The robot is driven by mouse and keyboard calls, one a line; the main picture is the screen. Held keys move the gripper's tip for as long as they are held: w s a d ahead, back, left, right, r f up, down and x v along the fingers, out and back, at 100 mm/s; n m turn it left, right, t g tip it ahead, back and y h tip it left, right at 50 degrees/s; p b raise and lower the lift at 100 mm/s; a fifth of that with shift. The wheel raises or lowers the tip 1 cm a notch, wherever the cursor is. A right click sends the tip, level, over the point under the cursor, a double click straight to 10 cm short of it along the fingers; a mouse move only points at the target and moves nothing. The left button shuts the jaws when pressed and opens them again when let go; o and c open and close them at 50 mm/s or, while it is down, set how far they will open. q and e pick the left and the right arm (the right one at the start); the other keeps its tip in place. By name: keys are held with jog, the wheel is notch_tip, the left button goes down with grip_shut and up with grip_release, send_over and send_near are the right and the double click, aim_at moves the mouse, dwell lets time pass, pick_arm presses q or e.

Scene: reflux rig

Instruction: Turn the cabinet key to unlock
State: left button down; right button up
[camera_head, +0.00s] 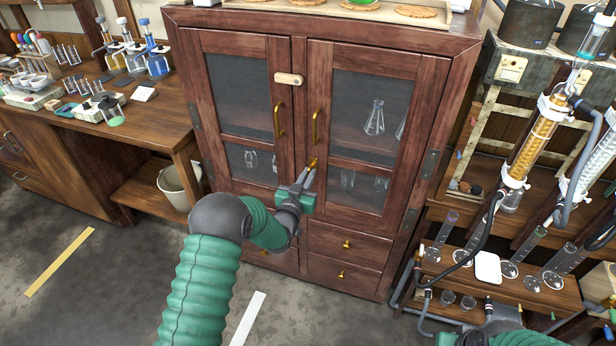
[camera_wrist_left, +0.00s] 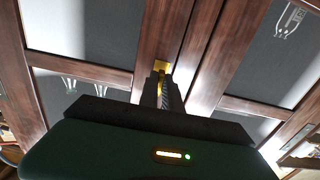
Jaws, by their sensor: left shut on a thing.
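The wooden cabinet (camera_head: 293,150) stands in the middle of the head view with both glass doors closed. A small brass key (camera_head: 314,163) sits low on the right door's inner edge, below the brass handles. My left gripper (camera_head: 309,173) is at the key and shut on it. In the left wrist view the brass key and its plate (camera_wrist_left: 161,68) show just beyond the fingers (camera_wrist_left: 160,84), which hide part of it. I cannot tell the key's exact turn. Of my right arm only a part shows at the bottom right of the head view; its gripper fingers are not visible.
A pale latch bar (camera_head: 288,79) spans the doors near the top. Brass handles (camera_head: 279,120) stick out above my left gripper. A workbench (camera_head: 150,115) with bottles stands left, with a bucket (camera_head: 178,186) below. Glassware and tubing crowd a wooden rack (camera_head: 500,285) on the right.

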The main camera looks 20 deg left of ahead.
pick_arm(q)
jog(key=c, duration=1.5)
grip_release()
jog(key=shift+r, duration=0.25)
jog(key=shift+c, duration=0.2)
jog(key=shift+f, duration=0.1)
jog(key=s, duration=1.6)
jog(key=shift+s+a, duration=0.3)
jog(key=shift+s, duration=0.1)
jog(key=s+d+r+g+p, duration=0.1)
jog(key=s+r+g+p, duration=0.2)
jog(key=s, duration=0.8)
jog(key=s+d+r+g+p, duration=0.1)
jog(key=s+r+g+p, duration=0.3)
jog(key=s+g+p, duration=0.3)
jog(key=s+g, duration=0.5)
jog(key=shift+s+d+y, duration=0.15)
jog(key=shift+d+y, duration=0.15)
jog(key=shift+d, duration=0.05)
